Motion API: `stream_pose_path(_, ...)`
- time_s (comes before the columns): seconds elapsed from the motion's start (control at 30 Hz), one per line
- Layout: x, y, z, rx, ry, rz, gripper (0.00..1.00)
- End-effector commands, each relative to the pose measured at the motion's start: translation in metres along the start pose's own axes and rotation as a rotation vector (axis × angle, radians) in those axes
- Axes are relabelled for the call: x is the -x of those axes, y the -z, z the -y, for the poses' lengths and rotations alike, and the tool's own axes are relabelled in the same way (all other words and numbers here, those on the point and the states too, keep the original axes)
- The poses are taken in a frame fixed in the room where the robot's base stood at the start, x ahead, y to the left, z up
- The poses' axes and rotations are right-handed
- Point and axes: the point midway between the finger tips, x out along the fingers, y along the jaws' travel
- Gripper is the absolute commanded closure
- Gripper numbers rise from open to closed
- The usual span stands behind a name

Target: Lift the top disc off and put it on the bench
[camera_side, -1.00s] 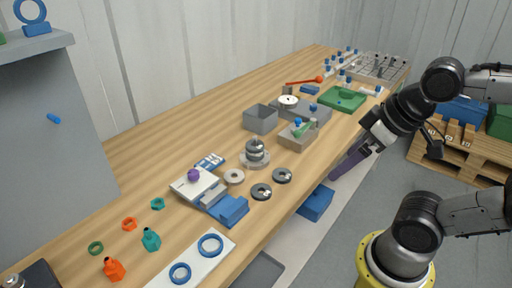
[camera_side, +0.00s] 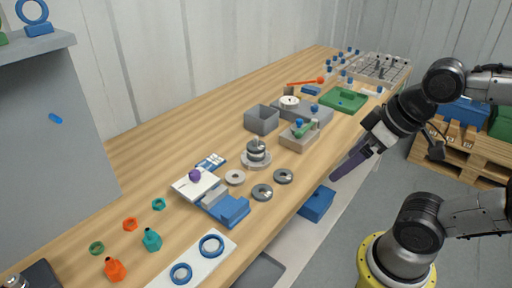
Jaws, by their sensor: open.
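A small stack of grey metal discs (camera_side: 257,148) stands on a pale round base (camera_side: 256,162) near the middle of the bench (camera_side: 150,135). A dark band shows between the discs. The top disc (camera_side: 256,142) is light grey and rests on the stack. My gripper (camera_side: 340,174), with dark purple fingers, is off to the right, beyond the bench's front edge, pointing down and left. It is well apart from the stack and holds nothing visible. The gap between its fingers is hard to see from this angle.
Two dark rings (camera_side: 262,192) and a pale ring (camera_side: 235,177) lie in front of the stack.

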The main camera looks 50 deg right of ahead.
Motion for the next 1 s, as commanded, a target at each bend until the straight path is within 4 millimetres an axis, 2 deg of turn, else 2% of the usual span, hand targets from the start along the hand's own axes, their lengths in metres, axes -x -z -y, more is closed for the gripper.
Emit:
stream_pose_path(0.17, 0.001, -0.003, 0.0, -0.084, -0.001, 0.017, 0.0)
stream_pose_path(0.27, 0.014, 0.008, 0.0, -0.202, 0.0, 0.005, 0.0)
stream_pose_path(0.47, 0.04, 0.065, -0.003, -0.487, -0.014, 0.032, 0.0)
stream_pose_path(0.63, 0.043, 0.126, -0.011, -0.732, -0.053, 0.091, 0.0)
stream_pose_path(0.77, 0.029, 0.175, -0.022, -0.913, -0.098, 0.145, 0.0)
stream_pose_path(0.87, 0.009, 0.209, -0.032, -1.032, -0.138, 0.187, 0.0)
stream_pose_path(1.0, -0.031, 0.248, -0.051, -1.169, -0.197, 0.247, 0.0)
